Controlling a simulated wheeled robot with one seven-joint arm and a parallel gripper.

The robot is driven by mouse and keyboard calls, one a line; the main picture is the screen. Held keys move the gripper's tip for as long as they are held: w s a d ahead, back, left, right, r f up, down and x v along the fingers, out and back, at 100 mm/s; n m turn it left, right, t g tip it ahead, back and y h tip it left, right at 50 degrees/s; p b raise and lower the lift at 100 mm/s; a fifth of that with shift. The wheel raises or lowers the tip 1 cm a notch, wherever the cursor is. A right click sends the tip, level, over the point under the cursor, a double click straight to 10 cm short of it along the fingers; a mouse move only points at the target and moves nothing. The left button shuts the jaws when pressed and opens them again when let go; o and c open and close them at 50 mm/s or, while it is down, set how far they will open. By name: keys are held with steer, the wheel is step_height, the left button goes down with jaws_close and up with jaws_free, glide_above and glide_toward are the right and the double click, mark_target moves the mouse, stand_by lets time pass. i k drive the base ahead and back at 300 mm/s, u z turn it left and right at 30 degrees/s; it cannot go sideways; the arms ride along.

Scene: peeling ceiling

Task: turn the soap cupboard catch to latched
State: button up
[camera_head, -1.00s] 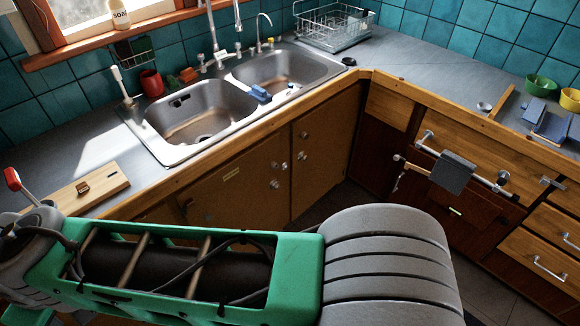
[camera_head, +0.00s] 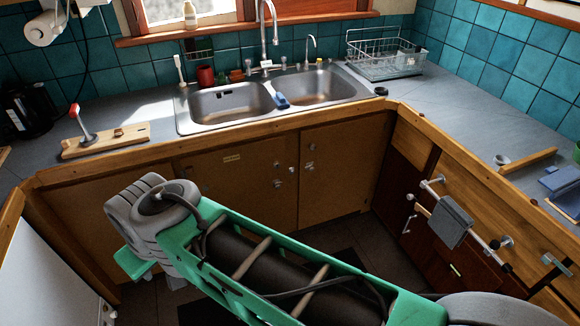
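The wooden cupboard doors (camera_head: 225,185) under the sink are shut in the head view. The left one carries a small yellow label (camera_head: 231,158), too small to read. Small metal knobs or catches (camera_head: 278,183) sit near the edge where the two doors meet, and more (camera_head: 309,166) sit on the right door. I cannot tell which of them is the soap cupboard catch or how it is turned. My green and grey arm crosses the lower part of the view, in front of the cupboards. My gripper's fingers are not visible.
The double sink (camera_head: 270,98) is set in the grey counter. A board with a red-knobbed lever (camera_head: 80,122) lies on the left. On the right, a rail with a grey cloth (camera_head: 451,222) sticks out from the drawers. Dark floor (camera_head: 400,247) is free before the cupboards.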

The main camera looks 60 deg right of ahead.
mark_target(243, 179)
steer(key=z, duration=1.7)
steer(key=k, duration=1.2)
steer(key=z, duration=0.85)
steer(key=i, duration=1.5)
steer(key=u, duration=0.8)
steer(key=i, duration=0.65)
steer(key=u, duration=0.6)
